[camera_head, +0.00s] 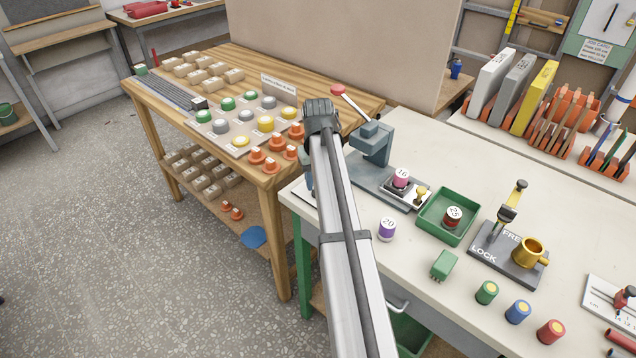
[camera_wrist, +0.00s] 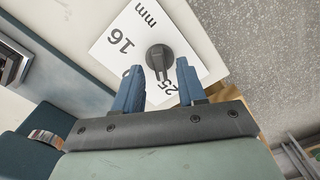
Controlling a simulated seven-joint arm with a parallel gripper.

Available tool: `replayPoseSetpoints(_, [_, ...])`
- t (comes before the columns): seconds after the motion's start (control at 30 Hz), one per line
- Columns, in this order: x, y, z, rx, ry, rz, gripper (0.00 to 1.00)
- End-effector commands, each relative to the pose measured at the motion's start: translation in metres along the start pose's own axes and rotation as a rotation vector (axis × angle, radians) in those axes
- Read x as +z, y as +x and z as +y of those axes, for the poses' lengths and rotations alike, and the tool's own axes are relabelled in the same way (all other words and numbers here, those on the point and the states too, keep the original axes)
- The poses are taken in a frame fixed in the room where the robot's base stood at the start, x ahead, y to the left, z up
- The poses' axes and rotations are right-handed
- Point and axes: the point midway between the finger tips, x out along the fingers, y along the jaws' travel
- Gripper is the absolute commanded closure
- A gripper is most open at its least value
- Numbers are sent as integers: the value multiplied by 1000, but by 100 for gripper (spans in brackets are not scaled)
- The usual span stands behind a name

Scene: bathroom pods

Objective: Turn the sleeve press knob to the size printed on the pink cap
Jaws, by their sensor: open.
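The pink cap (camera_head: 401,178) stands upright in a small grey fixture on the bench, and its white top reads 16. In the wrist view the dark grey round knob (camera_wrist: 160,55) sits on a white dial plate (camera_wrist: 110,55) printed with 16, 25 and mm; another number is partly hidden by a finger. The knob's narrow pointer extends toward the 25. My gripper (camera_wrist: 159,67) is open, its blue fingers on either side of the pointer, with gaps visible. I cannot tell its height over the plate. In the head view my arm hides the knob.
The grey lever press (camera_head: 373,143) with a red-ended handle stands just right of my arm. A purple cap marked 20 (camera_head: 387,230), a green tray (camera_head: 448,232) holding a dark red cap, and a gold cup (camera_head: 530,252) are further right. The wooden table (camera_head: 255,165) adjoins on the left.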

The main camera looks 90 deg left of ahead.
Motion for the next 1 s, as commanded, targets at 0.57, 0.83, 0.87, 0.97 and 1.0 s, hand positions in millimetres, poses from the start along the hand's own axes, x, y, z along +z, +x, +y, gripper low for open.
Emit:
replayPoseSetpoints(0.57, [0,15,0,0,0,1,63])
replayPoseSetpoints(0.83, [0,15,0,0,0,1,89])
replayPoseSetpoints(0.87, [0,15,0,0,0,1,92])
replayPoseSetpoints(0.97, [0,15,0,0,0,1,100])
replayPoseSetpoints(1.0, [0,15,0,0,0,1,100])
